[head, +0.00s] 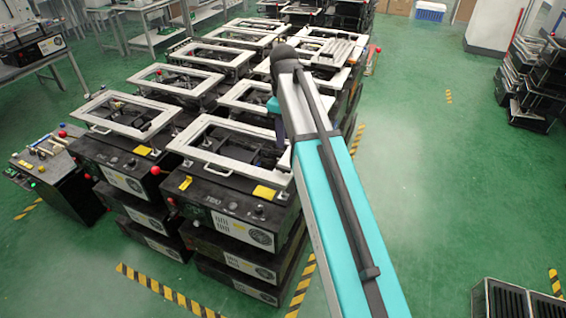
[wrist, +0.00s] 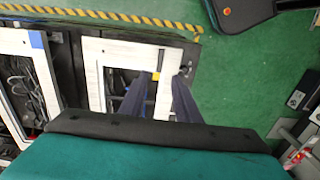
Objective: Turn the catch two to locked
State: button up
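I cannot make out a catch marked two, or its position, in either view. In the wrist view, my gripper (wrist: 160,76) shows as two dark blue fingers with a clear gap between them. They reach over one side of a white rectangular frame (wrist: 122,50), and nothing shows held between them. A small dark part (wrist: 185,70) sits by the frame's edge near the right fingertip; I cannot tell what it is. In the head view, my arm hides much of the gripper, which is over the right side of the stacked machines (head: 230,202).
Several black machines with white top frames (head: 225,145) stand in close rows. A control box with a green button (head: 50,170) is at the left. Open green floor (head: 430,170) lies to the right, with black stacks (head: 535,80) at the far right.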

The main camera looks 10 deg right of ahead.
aim_at(284, 167)
jog(key=shift+f+p, duration=1.95)
jog(key=shift+f, duration=4.2)
jog(key=shift+c, duration=0.2)
grip_shut()
